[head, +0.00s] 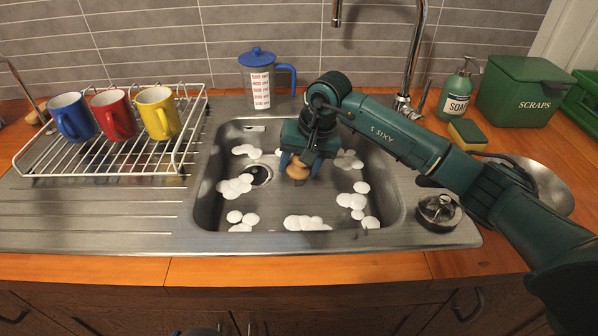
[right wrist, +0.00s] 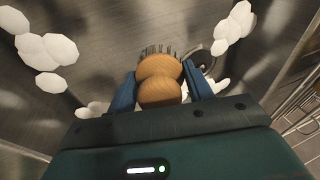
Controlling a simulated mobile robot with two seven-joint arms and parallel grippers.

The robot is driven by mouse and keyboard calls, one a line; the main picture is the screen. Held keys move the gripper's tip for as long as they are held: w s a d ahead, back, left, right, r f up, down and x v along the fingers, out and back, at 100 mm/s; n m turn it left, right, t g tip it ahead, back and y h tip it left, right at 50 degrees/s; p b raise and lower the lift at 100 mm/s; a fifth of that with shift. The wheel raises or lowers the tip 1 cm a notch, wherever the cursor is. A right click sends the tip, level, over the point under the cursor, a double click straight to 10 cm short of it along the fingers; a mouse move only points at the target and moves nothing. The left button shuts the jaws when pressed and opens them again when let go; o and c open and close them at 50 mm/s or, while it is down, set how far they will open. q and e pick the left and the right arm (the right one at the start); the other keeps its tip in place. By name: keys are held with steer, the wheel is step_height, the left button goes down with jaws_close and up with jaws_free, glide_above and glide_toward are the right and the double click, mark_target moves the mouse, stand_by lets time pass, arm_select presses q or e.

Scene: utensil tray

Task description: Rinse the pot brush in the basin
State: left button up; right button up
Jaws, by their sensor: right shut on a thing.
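The pot brush (head: 297,171) has a rounded wooden handle and is in my right gripper (head: 297,158), inside the basin area. In the right wrist view the brush (right wrist: 160,80) sits between the two blue fingers of the right gripper (right wrist: 160,92), with dark bristles at its far end. The gripper is shut on it. The steel basin (head: 213,190) holds several clumps of white foam (head: 305,222). I cannot tell whether the bristles touch the basin floor. My left gripper is not clearly in view.
A rack (head: 100,165) with blue, red and yellow mugs stands left. A measuring jug (head: 258,80) and the tap (head: 414,60) are behind the basin. A soap bottle (head: 456,92), sponge (head: 467,134), scraps box (head: 530,92) and dark round object (head: 438,210) are right.

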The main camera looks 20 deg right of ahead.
steer(key=shift+r+p, duration=2.05)
steer(key=shift+r, duration=2.8)
step_height(320, 180, up, 4)
steer(key=shift+p, duration=0.85)
